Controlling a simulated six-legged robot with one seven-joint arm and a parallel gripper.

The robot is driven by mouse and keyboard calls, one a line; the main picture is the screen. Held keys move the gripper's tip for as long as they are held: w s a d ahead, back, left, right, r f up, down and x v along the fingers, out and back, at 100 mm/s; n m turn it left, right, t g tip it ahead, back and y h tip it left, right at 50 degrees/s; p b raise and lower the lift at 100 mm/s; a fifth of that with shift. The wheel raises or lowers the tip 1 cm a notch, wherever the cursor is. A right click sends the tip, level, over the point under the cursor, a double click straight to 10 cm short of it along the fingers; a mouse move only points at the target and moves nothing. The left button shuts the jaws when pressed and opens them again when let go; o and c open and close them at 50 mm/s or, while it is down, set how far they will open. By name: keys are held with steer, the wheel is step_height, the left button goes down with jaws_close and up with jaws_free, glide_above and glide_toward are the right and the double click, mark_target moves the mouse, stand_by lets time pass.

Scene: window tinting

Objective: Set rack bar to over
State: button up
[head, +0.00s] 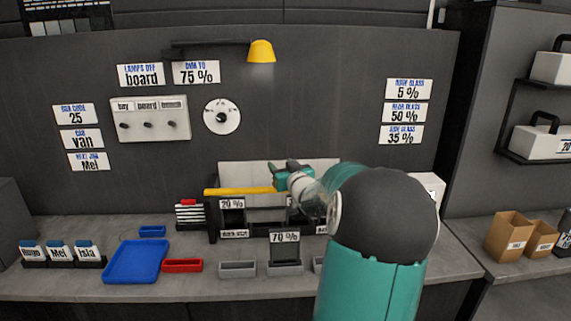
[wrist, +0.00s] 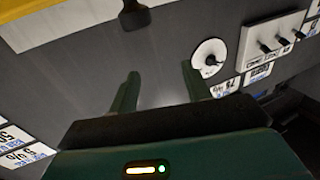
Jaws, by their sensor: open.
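The yellow rack bar (head: 237,191) lies level across the upper front of the dark film rack (head: 212,222), in front of a pale back panel (head: 237,172). Its right part is hidden behind my gripper and arm. My gripper (head: 284,172) is at the bar's right visible end, close to it; I cannot tell whether they touch. In the wrist view my gripper (wrist: 162,83) has its two fingers apart with nothing between them. A yellow strip (wrist: 40,8), which looks like the bar, crosses that view's top left corner, beyond the fingertips.
A yellow lamp (head: 261,52) hangs above on the wall. A switch panel (head: 150,118) and round dial (head: 222,117) are on the wall. A blue tray (head: 136,262), a red tray (head: 182,265) and a grey tray (head: 237,269) stand on the bench. My arm hides the rack's right side.

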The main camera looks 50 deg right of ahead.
steer(key=s+a+r, duration=0.6)
steer(key=s+a, duration=0.1)
steer(key=a, duration=0.1)
steer(key=shift+s+a+r, duration=0.2)
steer(key=shift+r, duration=0.05)
stand_by(0.4)
